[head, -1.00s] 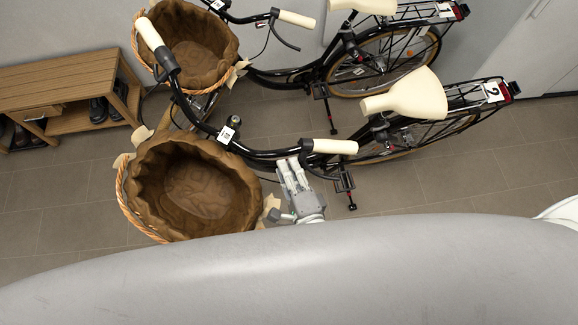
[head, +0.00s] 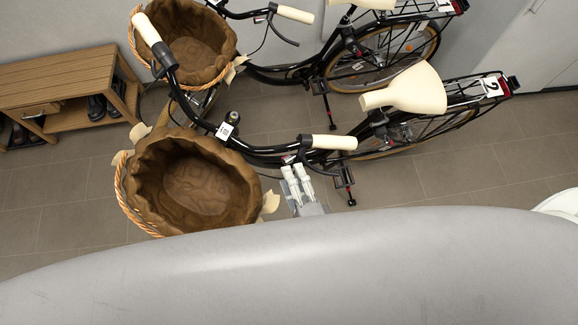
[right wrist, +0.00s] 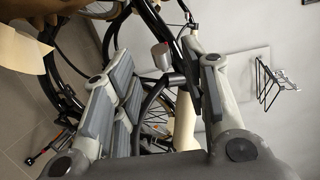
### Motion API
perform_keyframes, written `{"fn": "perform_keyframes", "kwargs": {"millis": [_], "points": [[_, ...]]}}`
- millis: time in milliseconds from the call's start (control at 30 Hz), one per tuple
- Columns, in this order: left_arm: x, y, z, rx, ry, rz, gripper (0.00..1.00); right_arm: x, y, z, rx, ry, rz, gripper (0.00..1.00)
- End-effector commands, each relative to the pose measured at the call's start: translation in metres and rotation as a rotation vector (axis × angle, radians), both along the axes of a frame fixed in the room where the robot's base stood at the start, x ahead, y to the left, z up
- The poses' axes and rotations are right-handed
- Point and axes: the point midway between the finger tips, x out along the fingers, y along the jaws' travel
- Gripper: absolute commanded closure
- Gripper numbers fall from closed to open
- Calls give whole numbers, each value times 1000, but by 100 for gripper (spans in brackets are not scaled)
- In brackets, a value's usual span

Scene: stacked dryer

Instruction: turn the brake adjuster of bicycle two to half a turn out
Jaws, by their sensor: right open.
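Bicycle two, with a "2" plate (head: 492,86) on its rear rack, is the nearer black bicycle. Its cream right grip (head: 334,142) points right; the grip also shows in the right wrist view (right wrist: 186,122). The brake adjuster (right wrist: 160,55) appears as a small silver barrel with a red mark, by the dark brake lever. My right gripper (head: 295,172) is just below the handlebar, inward of the grip. In the wrist view its fingers (right wrist: 163,78) are apart, with the adjuster seen between them, beyond or near the tips; contact cannot be told. My left gripper is not in view.
A brown-lined wicker basket (head: 118,190) is left of my right gripper. A second bicycle with a basket (head: 185,45) stands behind. A wooden shoe bench (head: 55,80) is at the far left. Tiled floor (head: 440,180) is open at the right.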

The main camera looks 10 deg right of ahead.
Motion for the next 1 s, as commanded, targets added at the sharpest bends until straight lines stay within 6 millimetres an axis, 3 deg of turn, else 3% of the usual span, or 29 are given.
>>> {"fn": "perform_keyframes", "kwargs": {"millis": [200,400,833,1000], "points": [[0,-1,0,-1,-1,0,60,-47,-9,7,-1,4,2,59],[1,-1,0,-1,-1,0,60,-71,-14,12,0,1,0,59],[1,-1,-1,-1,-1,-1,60,-76,-15,13,4,-2,-1,59],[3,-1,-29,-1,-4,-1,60,-67,-13,-2,137,-32,-24,59]]}}
